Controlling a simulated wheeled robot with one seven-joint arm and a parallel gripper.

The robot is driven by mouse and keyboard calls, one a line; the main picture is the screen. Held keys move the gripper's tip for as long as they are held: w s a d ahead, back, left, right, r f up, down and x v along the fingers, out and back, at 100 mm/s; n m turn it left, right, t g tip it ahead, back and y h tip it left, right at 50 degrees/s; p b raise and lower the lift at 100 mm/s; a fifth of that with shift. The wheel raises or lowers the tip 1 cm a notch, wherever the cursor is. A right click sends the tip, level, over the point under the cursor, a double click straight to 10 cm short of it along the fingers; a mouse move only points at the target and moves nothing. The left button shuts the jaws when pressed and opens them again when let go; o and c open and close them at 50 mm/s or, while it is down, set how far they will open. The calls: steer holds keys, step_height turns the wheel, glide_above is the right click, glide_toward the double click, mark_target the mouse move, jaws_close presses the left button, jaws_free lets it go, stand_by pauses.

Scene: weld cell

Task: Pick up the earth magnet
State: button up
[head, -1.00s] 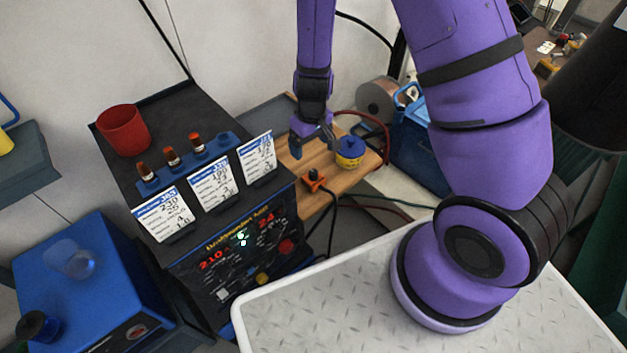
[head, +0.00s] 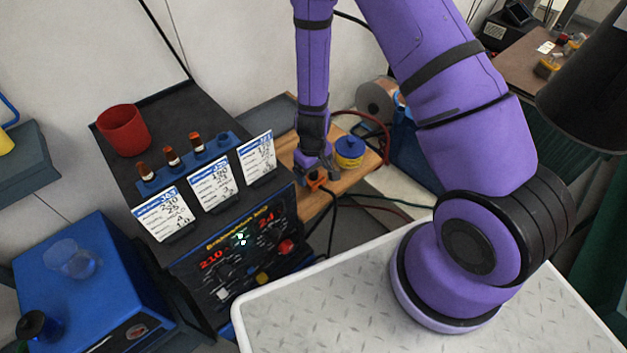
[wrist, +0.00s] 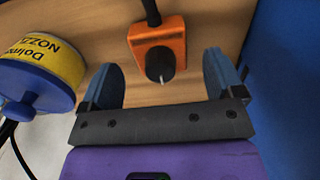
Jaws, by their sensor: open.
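The earth magnet is an orange block (wrist: 157,50) with a dark round knob and a black cable, on the wooden board. In the wrist view it lies between and just beyond the two blue fingertips of my gripper (wrist: 165,80), which is open and empty. In the head view my gripper (head: 313,168) is low over the board, right at the orange magnet (head: 317,181), and partly hides it. I cannot tell from the frames whether the fingers touch the magnet.
A yellow and blue tub (head: 349,152) stands close right of my gripper; it also shows at the left in the wrist view (wrist: 45,68). The dark welding machine (head: 150,205) with cards stands to the left. A blue wall-like surface (wrist: 290,90) is at the right in the wrist view.

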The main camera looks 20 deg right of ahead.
mark_target(314, 179)
steer(key=shift+s+f, duration=0.15)
steer(key=shift+f, duration=1.75)
steer(key=c, duration=1.5)
steer(key=shift+o, duration=0.2)
steer(key=shift+r, duration=0.1)
